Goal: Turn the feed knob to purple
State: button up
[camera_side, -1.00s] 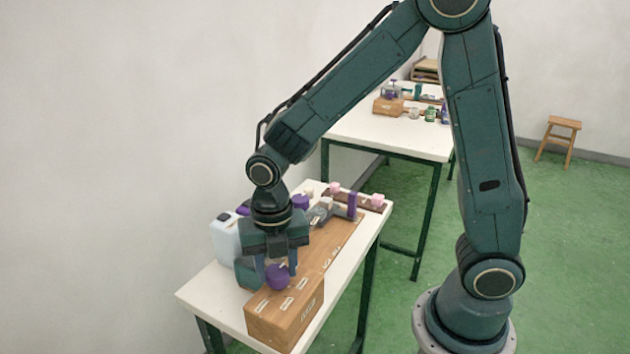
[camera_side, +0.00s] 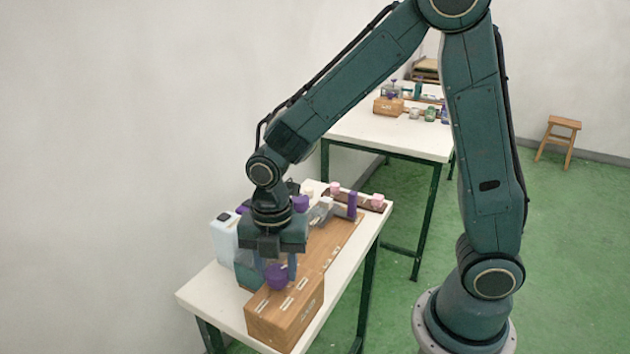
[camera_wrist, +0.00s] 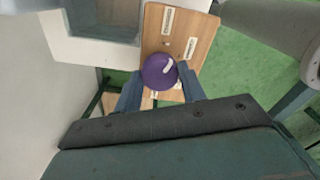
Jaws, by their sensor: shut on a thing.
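The purple round knob (camera_side: 277,276) sits on top of the wooden box (camera_side: 285,318) at the near end of the white table. My gripper (camera_side: 277,272) points down at it, with one finger on each side, shut on the knob. In the wrist view the knob (camera_wrist: 160,71) shows between my two fingertips (camera_wrist: 158,80), with a white mark on its top pointing to the upper right. Pale labels lie on the box top around it; their writing is too small to read.
A pale jug (camera_side: 225,238) stands behind my gripper at the left. A wooden board with purple and pink parts (camera_side: 352,205) runs toward the far end of the white table (camera_side: 200,292). A second table (camera_side: 385,140) stands further back, and a stool (camera_side: 559,140) stands at right.

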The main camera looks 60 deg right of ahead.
jog(key=m, duration=0.5)
jog(key=shift+m, duration=0.3)
jog(key=m, duration=0.4)
jog(key=shift+m, duration=0.3)
jog(key=m, duration=0.4)
jog(key=shift+r, duration=0.1)
jog(key=m, duration=0.5)
jog(key=o, duration=1)
jog(key=shift+r, duration=0.1)
